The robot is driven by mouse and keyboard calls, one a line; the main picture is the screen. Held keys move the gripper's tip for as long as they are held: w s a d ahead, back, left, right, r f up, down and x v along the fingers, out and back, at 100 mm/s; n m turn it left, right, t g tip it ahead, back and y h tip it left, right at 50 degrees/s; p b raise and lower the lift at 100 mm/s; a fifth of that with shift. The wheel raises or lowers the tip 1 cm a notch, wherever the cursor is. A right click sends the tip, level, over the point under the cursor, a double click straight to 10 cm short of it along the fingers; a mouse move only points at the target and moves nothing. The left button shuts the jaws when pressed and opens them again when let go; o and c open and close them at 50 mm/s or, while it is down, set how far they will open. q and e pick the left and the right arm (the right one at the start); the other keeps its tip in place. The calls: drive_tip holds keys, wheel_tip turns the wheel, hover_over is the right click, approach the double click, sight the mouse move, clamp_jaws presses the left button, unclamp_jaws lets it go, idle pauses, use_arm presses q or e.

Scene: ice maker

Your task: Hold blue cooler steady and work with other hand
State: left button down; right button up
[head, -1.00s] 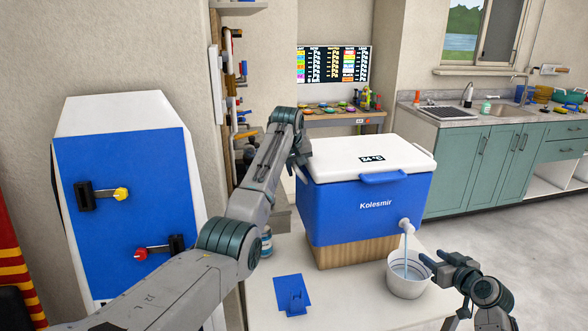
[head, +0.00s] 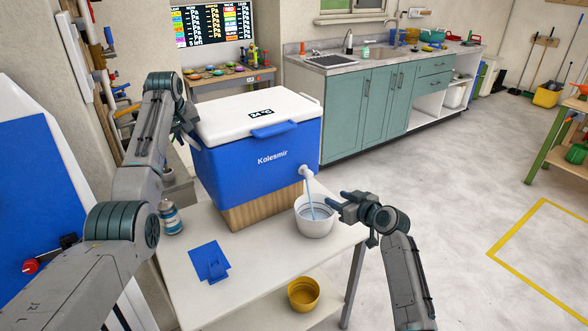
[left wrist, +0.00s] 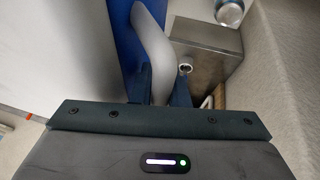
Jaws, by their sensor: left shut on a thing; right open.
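The blue cooler (head: 258,165) with a white lid stands on a wooden block on the white table. Water runs from its white spout (head: 306,171) into a white bucket (head: 315,222) below. My left gripper (head: 187,132) is at the cooler's left end, its fingertips partly hidden in the head view. In the left wrist view its fingers (left wrist: 160,88) are shut around a pale curved handle (left wrist: 153,45) beside the blue wall. My right gripper (head: 338,199) is open and empty at the bucket's right rim; whether it touches the rim is unclear.
A blue bracket (head: 209,263) and a small can (head: 170,217) are on the white table (head: 250,262). A yellow bowl (head: 303,294) is lower, by the table's front. A green-fronted counter (head: 380,108) stands behind.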

use_arm(q)
drive_tip(key=c, duration=1.3)
unclamp_jaws()
drive_tip(key=shift+r, duration=0.1)
